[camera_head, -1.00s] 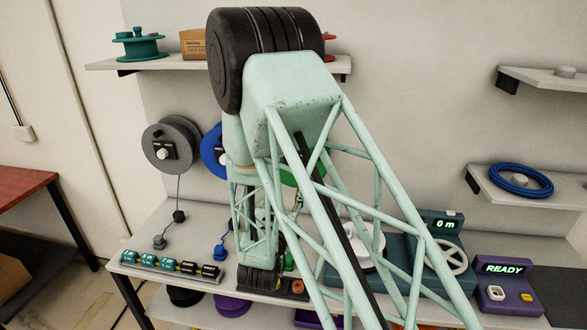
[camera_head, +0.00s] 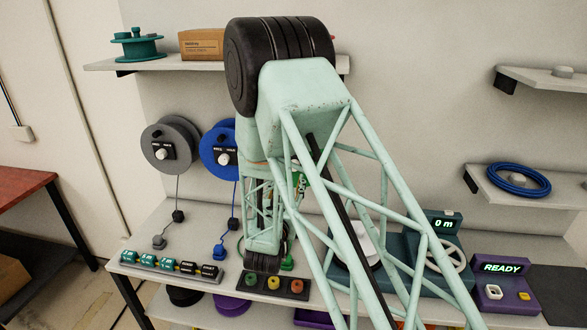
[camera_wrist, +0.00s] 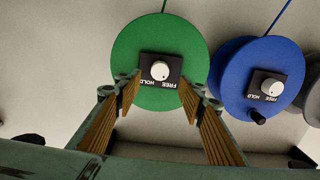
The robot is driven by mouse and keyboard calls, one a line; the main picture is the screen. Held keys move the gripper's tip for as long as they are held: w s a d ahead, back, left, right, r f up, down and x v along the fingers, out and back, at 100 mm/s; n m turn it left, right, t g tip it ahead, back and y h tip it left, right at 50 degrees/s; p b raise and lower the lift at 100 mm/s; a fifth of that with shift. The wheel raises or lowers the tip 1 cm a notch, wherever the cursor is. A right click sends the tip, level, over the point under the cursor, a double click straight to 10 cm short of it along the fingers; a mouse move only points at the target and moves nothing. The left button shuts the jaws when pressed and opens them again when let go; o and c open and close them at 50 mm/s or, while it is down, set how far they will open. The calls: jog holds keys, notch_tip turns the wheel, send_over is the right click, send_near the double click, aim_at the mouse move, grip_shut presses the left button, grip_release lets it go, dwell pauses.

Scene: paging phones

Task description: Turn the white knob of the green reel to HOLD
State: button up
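The green reel (camera_wrist: 200,75) is mounted on the wall. It fills the upper middle of the wrist view, which shows it upside down. Its white knob (camera_wrist: 160,70) sits on a black plate (camera_wrist: 148,62) with FREE and HOLD labels. I cannot tell for sure which label the knob points to. My gripper (camera_wrist: 160,92) is open and empty, its two fingers appearing on either side of the plate, apart from the knob. In the head view only a strip of the green reel (camera_head: 301,181) shows behind my arm, and the fingers are hidden.
The blue reel (camera_head: 210,144) hangs close beside the green one, with its own knob; the grey reel (camera_head: 154,136) is further left. Below are a label strip (camera_head: 170,267), a button panel (camera_head: 287,287) and cord plugs. A shelf (camera_head: 200,66) runs above.

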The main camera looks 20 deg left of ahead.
jog(key=w+a+p, duration=0.1)
jog(key=w, duration=0.7)
jog(key=shift+w+a, duration=0.35)
jog(key=c, duration=0.8)
jog(key=shift+c, duration=0.2)
